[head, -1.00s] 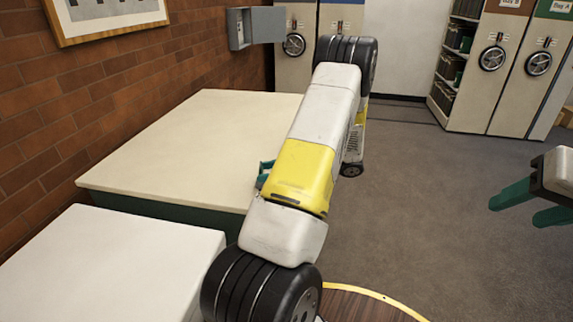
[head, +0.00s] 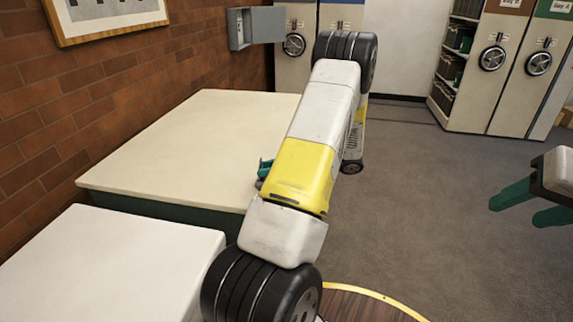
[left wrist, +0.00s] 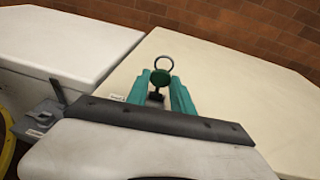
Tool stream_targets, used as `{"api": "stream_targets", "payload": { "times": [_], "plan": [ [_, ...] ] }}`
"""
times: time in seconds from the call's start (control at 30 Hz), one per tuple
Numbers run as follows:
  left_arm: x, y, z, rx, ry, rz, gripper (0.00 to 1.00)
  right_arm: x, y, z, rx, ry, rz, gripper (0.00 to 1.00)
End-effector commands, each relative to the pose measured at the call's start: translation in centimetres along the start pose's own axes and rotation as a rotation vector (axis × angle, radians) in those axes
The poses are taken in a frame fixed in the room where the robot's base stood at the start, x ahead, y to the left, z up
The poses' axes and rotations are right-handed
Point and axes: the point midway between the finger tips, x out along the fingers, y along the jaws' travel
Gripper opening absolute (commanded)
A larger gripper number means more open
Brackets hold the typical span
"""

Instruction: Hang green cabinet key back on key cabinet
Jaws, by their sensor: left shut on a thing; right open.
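The key cabinet (head: 257,26) is a grey box on the brick wall at the back, with its door open. My left gripper (left wrist: 162,84) is shut on the green key (left wrist: 160,78), which has a round green head and a metal ring above it. The key's lower part is dark and partly hidden between the teal fingers. In the head view my left arm hides most of this gripper; only a bit of teal (head: 264,170) shows beside the arm, over the cream table. My right gripper (head: 518,212) is open and empty at the right edge.
A large cream-topped table (head: 190,150) stands along the brick wall, with a lower white-topped block (head: 110,260) in front of it. A framed picture (head: 105,15) hangs above. Shelving units with handwheels (head: 538,64) stand at the back right. The grey floor (head: 430,190) is clear.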

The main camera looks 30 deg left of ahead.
Motion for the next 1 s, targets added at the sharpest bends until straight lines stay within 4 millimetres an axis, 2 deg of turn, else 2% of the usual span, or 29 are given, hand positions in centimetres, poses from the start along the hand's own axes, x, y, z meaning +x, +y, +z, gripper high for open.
{"api": "stream_targets", "payload": {
  "times": [1.0],
  "plan": [
    [-0.8, 0.0, 3.8, 0.000, -0.001, 0.000, 0.00, 0.0, 0.0, 0.0, 0.000, 0.000, 0.000, 0.53]
  ]
}}
